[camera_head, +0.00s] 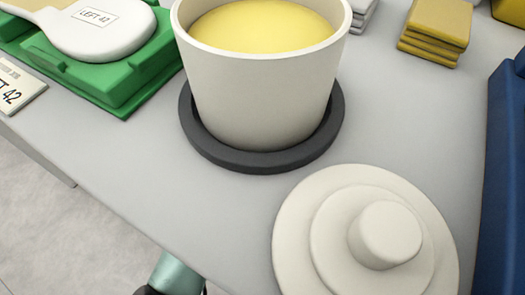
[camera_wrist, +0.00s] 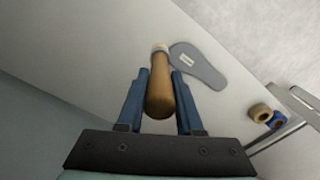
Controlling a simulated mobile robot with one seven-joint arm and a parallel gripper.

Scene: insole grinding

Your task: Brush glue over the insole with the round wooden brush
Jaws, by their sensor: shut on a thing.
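In the wrist view my gripper (camera_wrist: 160,75) is shut on the wooden brush (camera_wrist: 160,98), with one blue finger on each side of its round brown handle. The brush's far end points away from the gripper, and its bristles cannot be made out. A grey insole (camera_wrist: 208,74) with a small white label lies flat beyond and to the right of the handle. In the head view a cream pot (camera_head: 262,95) of yellow glue (camera_head: 262,27) stands open in a dark ring (camera_head: 215,150). My gripper does not show in the head view.
The pot's round stepped lid (camera_head: 300,235) lies at the front right. A green block (camera_head: 140,75) bears a white sole-shaped piece (camera_head: 100,32) marked LEFT 42. Yellow pads (camera_head: 437,28) are stacked at the back. A blue object (camera_head: 503,190) stands at the right edge.

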